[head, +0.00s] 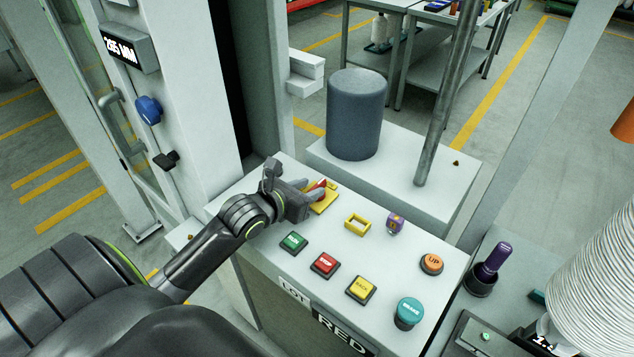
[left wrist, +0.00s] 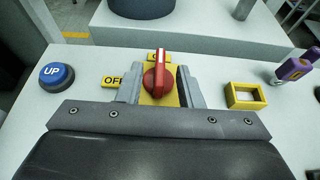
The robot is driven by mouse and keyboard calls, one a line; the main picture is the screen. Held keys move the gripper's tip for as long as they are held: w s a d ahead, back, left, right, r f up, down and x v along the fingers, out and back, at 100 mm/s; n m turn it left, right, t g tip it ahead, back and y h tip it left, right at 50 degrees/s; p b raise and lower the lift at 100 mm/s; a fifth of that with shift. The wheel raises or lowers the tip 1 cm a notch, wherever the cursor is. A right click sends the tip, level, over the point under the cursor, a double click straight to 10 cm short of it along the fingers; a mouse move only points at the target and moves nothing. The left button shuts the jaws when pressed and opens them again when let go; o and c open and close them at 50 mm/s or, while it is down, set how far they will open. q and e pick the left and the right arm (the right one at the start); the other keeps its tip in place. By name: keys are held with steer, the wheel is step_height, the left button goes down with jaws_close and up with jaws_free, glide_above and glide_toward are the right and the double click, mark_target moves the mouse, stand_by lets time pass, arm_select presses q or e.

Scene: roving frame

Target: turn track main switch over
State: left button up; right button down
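The main switch is a red rotary knob (left wrist: 157,80) on a yellow plate, also seen in the head view (head: 319,190). Its grip stands lengthwise in the left wrist view, its far end at a partly covered yellow label (left wrist: 154,57). A yellow OFF label (left wrist: 113,81) lies to its left. My left gripper (head: 306,191) is at the switch; in the left wrist view its two grey fingers (left wrist: 160,84) stand apart on either side of the knob, with yellow plate showing between. I see no clear contact. My right gripper is not in view.
An empty yellow frame (head: 358,225) and a purple tagged piece (head: 395,224) sit right of the switch. A blue UP button (left wrist: 56,75) is left. A dark cylinder (head: 357,114) and a post (head: 446,100) stand behind.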

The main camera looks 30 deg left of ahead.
mark_target(316, 185)
arm_select(q)
steer(key=shift+x, duration=1.95)
jaws_close()
